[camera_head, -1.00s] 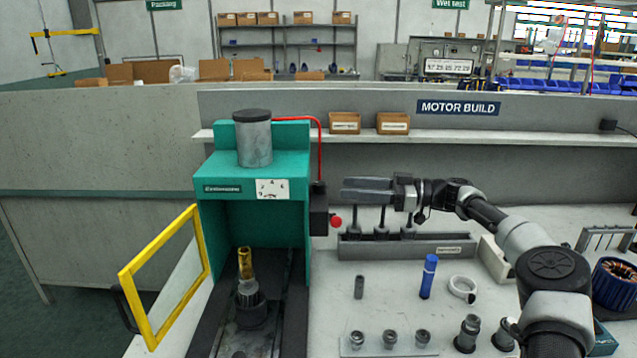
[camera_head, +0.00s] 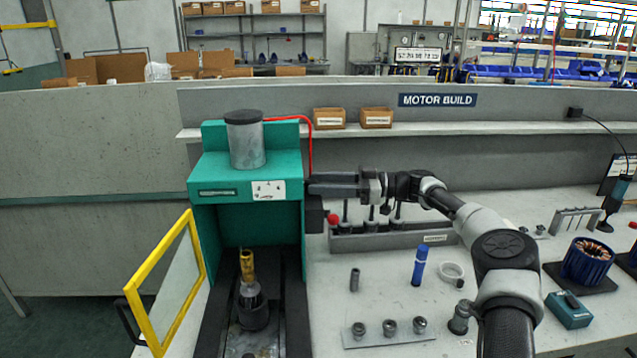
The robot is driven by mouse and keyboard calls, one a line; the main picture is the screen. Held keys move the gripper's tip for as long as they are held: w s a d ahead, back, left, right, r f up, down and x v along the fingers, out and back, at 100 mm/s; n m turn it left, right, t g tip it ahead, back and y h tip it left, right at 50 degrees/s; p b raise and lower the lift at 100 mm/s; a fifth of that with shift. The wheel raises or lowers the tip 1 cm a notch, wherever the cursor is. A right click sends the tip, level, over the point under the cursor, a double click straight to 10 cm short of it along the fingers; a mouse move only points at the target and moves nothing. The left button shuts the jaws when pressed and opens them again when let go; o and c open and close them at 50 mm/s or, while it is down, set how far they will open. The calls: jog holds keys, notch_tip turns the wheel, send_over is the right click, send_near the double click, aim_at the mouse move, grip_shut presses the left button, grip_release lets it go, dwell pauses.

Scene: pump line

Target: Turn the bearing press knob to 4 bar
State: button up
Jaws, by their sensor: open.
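A shaft with a brass-coloured top (camera_head: 247,268) stands upright inside the press.
A yellow-framed guard (camera_head: 140,305) stands open at the press's left. A red button (camera_head: 333,219) on a dark box is just below my gripper.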

jog(key=c, duration=1.1)
jog(key=shift+f+b, duration=0.1)
jog(key=shift+b, duration=0.25)
jog(key=shift+d+t+b, duration=0.1)
jog(key=shift+t+b, duration=0.2)
jog(key=shift+b, duration=0.2)
jog(key=m+t+b, duration=0.1)
jog(key=b, duration=0.1)
jog(key=m+t+h+b, duration=0.1)
jog(key=t+b, duration=0.1)
jog(key=b, duration=0.1)
jog(key=s+m+t+h+b, duration=0.1)
jog(key=t+b, duration=0.1)
jog(key=shift+a+m+b, duration=0.2)
jog(key=shift+m+b, duration=0.2)
jog(key=shift+o, duration=0.2)
jog(key=shift+r+m+t+b, duration=0.25)
jog(key=shift+m+t+b, duration=0.05)
jog(key=shift+t, duration=0.1)
jog(key=o, duration=1.1)
jog(key=shift+a, duration=0.1)
jog(key=shift+c, duration=0.2)
